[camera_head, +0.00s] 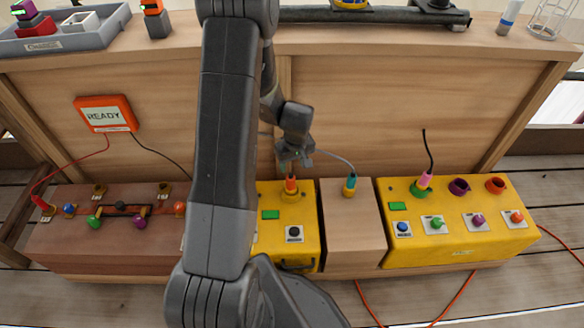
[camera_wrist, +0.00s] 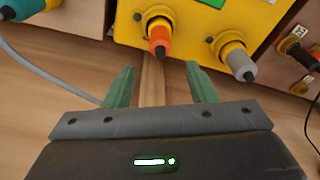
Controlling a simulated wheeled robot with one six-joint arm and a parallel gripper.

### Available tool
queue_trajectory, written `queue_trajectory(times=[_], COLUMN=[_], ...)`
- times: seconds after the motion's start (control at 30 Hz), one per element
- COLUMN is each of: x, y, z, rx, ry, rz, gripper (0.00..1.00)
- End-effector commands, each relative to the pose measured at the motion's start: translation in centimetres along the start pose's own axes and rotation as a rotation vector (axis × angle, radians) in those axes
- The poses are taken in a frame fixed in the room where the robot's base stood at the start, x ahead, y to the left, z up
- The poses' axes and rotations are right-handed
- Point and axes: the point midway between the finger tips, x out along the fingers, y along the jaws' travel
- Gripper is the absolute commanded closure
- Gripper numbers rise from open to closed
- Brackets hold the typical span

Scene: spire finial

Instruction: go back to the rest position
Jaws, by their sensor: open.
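My gripper (camera_head: 294,159) hangs just above the left yellow box (camera_head: 269,238) in the head view. In the wrist view its two green fingers (camera_wrist: 162,86) stand apart with nothing between them. An orange plug (camera_wrist: 159,38) sits in a yellow socket of that box, a little beyond the fingertips; it also shows below my gripper in the head view (camera_head: 291,185). A grey plug (camera_wrist: 240,66) sits in a neighbouring socket in the wrist view. My own arm hides part of the box in the head view.
A wooden block (camera_head: 352,238) holds a teal plug (camera_head: 350,183) with a cable. The right yellow box (camera_head: 455,236) has a pink plug (camera_head: 422,184) and coloured knobs. A brown box (camera_head: 100,242) stands left under an orange READY display (camera_head: 106,113). A grey tray (camera_head: 105,32) is on the shelf.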

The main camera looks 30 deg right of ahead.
Motion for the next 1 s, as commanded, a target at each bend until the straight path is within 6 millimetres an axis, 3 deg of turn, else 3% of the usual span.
queue_trajectory(times=[0.17, 0.57, 1.0], x=[-0.8, -0.1, 7.9], y=[0.0, 0.0, -0.1], z=[0.0, 0.1, 0.1], rx=[0.000, 0.000, -0.001], ry=[-0.001, -0.002, -0.004], rz=[-0.001, -0.001, -0.002], gripper=[0.48, 0.48, 0.48])
